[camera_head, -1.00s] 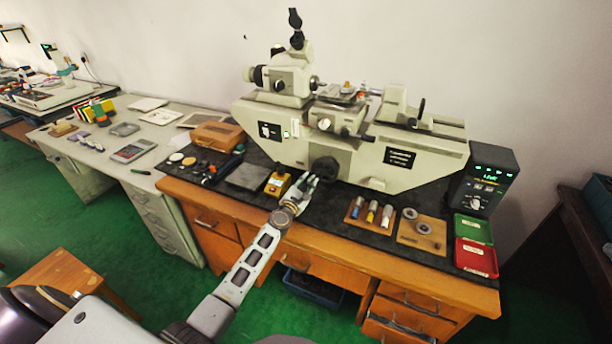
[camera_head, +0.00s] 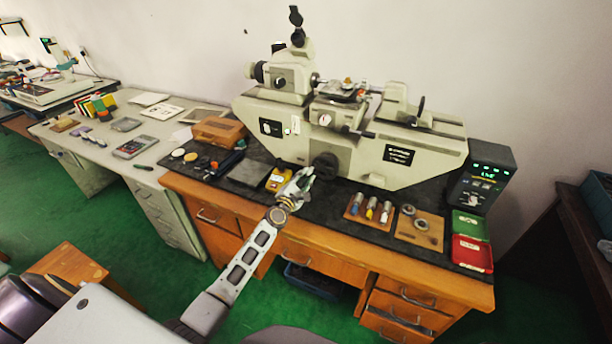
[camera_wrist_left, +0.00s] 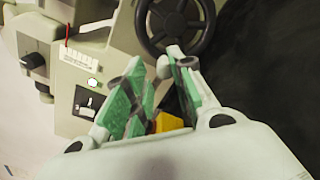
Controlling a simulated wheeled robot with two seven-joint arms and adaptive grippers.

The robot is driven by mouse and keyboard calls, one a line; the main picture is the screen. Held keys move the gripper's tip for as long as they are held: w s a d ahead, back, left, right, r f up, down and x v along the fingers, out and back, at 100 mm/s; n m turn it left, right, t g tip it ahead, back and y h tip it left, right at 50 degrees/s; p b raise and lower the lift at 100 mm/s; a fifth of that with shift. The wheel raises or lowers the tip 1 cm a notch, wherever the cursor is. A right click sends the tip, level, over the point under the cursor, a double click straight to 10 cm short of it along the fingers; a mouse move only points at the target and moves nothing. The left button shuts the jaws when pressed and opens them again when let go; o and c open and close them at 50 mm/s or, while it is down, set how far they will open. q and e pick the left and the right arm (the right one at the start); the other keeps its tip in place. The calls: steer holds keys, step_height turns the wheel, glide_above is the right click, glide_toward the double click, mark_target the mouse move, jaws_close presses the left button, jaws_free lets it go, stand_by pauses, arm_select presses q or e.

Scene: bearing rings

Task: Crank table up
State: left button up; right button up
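A large pale measuring machine (camera_head: 380,150) stands on the dark-topped desk, with a small table (camera_head: 342,92) on its upper middle. A black handwheel (camera_head: 323,166) sits low on its front and shows at the top of the left wrist view (camera_wrist_left: 179,40). My left gripper (camera_head: 305,174) is in front of the handwheel, just below and left of it. In the left wrist view its green-padded fingers (camera_wrist_left: 157,72) are apart, with the tips close to the wheel's lower rim. I cannot tell whether they touch it. My right gripper is not in view.
A yellow block (camera_head: 279,180) stands just left of my left gripper. Right of it are a wooden holder with several small cylinders (camera_head: 354,212), a board with rings (camera_head: 407,232), and green (camera_head: 471,226) and red (camera_head: 472,254) trays. A control box (camera_head: 482,182) stands at the right.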

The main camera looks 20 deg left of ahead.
arm_select(q)
steer(key=s, duration=0.6)
steer(key=shift+s+p, duration=0.25)
steer(key=shift+p, duration=0.05)
stand_by(0.3)
stand_by(0.4)
